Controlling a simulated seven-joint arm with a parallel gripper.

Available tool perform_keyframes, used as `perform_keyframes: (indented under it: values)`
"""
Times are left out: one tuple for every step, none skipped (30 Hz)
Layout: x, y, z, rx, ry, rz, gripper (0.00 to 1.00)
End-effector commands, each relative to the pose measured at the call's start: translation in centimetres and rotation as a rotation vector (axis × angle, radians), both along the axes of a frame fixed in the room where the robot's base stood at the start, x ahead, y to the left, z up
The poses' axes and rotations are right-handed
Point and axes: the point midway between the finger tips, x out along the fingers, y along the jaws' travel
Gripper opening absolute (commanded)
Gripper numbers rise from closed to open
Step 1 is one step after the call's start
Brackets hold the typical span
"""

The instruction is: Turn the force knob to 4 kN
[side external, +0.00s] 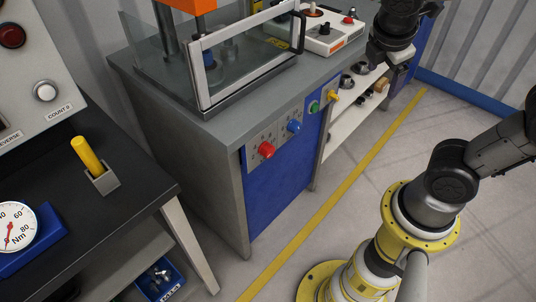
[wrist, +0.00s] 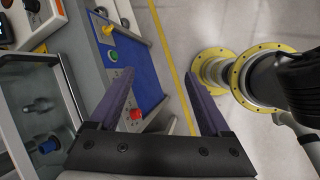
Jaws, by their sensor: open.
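I cannot read which control is the force knob, and no kN scale is legible. On the bench front are a red knob (side external: 266,150), a blue knob (side external: 293,126), a green button (side external: 314,107) and a yellow control (side external: 333,95). A white control box (side external: 328,46) on the bench top carries a black knob (side external: 323,29) and a red button (side external: 348,20). My gripper (wrist: 160,75) is open and empty, its two purple fingers spread apart. In the wrist view the red knob (wrist: 136,115) shows between the fingers, beyond them; the left finger hides the blue knob.
A clear guard (side external: 240,60) with a metal frame stands on the grey bench. Shelves with metal parts (side external: 360,85) are beneath the bench's right part. A dark table at left bears a yellow-handled tool (side external: 87,155) and a dial gauge (side external: 15,228).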

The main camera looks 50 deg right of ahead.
Motion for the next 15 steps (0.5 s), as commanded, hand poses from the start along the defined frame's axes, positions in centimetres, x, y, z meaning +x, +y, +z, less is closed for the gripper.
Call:
perform_keyframes:
  values:
    - [1.4, 0.0, -0.5, -0.065, 0.094, 0.089, 0.81]
    - [2.1, -0.1, -0.7, -0.104, 0.146, 0.142, 0.81]
    - [3.1, -0.1, -1.0, -0.156, 0.213, 0.213, 0.81]
    - [3.9, 0.0, -1.3, -0.195, 0.263, 0.264, 0.81]
    - [4.7, 0.1, -1.6, -0.232, 0.313, 0.315, 0.81]
    - [5.8, 0.3, -2.0, -0.282, 0.378, 0.381, 0.81]
    - [6.6, 0.6, -2.3, -0.318, 0.426, 0.43, 0.81]
    - [7.4, 0.9, -2.7, -0.355, 0.473, 0.478, 0.81]
    - [8.5, 1.3, -3.3, -0.405, 0.536, 0.542, 0.81]
    - [9.3, 1.7, -3.8, -0.441, 0.582, 0.59, 0.81]
    - [10.0, 2.1, -4.2, -0.479, 0.629, 0.634, 0.81]
    - [11.1, 2.8, -5.0, -0.528, 0.686, 0.696, 0.81]
    - [11.8, 3.4, -5.6, -0.566, 0.731, 0.74, 0.81]
    - [12.5, 4.0, -6.2, -0.603, 0.775, 0.783, 0.81]
    - [13.4, 4.9, -7.1, -0.654, 0.831, 0.841, 0.81]
